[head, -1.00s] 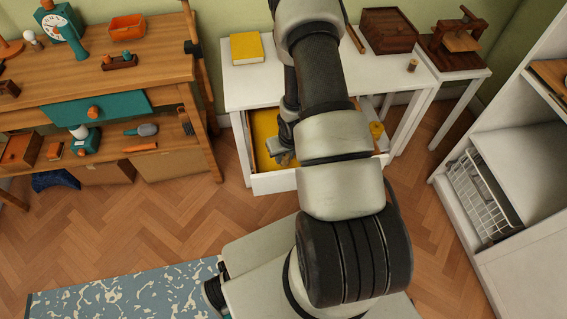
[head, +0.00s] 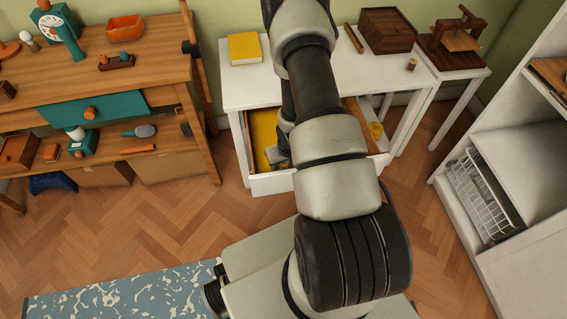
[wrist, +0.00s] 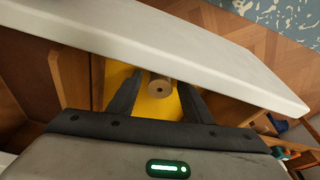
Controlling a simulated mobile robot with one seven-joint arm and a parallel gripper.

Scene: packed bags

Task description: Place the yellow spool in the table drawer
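The table drawer (head: 272,185) is pulled open under the white table, with yellow showing on its inside floor; it also shows in the wrist view (wrist: 95,82). My gripper (head: 282,158) reaches into the left part of the drawer opening, largely hidden behind my arm. In the wrist view my gripper (wrist: 160,85) has its two dark fingers spread apart. A small round tan spool (wrist: 160,85), seen end-on with a dark hole, lies between the fingers over the yellow floor, with gaps on both sides. Its thread colour is hard to tell.
The white tabletop (head: 300,85) overhangs the drawer closely. On it are a yellow book (head: 245,48), a dark wooden box (head: 388,30) and a small brown spool-like item (head: 411,64). A small yellow object (head: 376,130) shows at the drawer's right side. A wooden workbench stands left.

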